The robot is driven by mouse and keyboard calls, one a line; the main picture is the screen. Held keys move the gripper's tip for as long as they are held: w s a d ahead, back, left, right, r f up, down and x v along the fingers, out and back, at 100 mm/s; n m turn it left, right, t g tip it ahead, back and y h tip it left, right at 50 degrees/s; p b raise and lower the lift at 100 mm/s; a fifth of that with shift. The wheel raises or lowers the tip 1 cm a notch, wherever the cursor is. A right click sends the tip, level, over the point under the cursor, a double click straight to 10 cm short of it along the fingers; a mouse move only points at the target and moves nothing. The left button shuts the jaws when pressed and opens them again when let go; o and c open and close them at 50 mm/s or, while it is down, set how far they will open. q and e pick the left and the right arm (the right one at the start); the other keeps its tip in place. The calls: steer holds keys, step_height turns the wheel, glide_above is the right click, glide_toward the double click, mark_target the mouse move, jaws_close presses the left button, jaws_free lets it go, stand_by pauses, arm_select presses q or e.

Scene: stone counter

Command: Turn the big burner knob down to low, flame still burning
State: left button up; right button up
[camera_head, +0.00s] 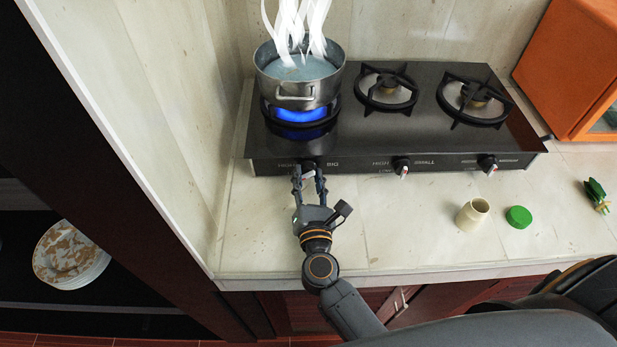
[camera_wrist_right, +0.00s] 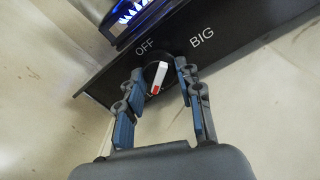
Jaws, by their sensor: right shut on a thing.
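The big burner knob (camera_wrist_right: 157,76) is black with a white bar that has a red end. It sits on the stove's front panel beside the words OFF and BIG. In the wrist view the red end points down, toward my gripper's palm. In the head view the fingers partly hide the knob. A blue flame (camera_head: 300,113) burns under the pot (camera_head: 322,90); blue flame also shows in the wrist view (camera_wrist_right: 128,12). My left gripper is not in view.
The pot of steaming liquid stands on the left burner of the black stove (camera_head: 350,135). Two other knobs (camera_head: 401,167) (camera_head: 488,165) are to the right. A beige jar (camera_head: 473,213) and a green lid (camera_head: 519,216) lie on the counter. A wall is close on the left.

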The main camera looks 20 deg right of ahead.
steer(key=n+p, duration=0.2)
steer(key=n, duration=0.2)
steer(key=shift+r, duration=0.15)
steer(key=shift+n+p, duration=0.85)
steer(key=shift+n, duration=0.45)
steer(key=o, duration=1.2)
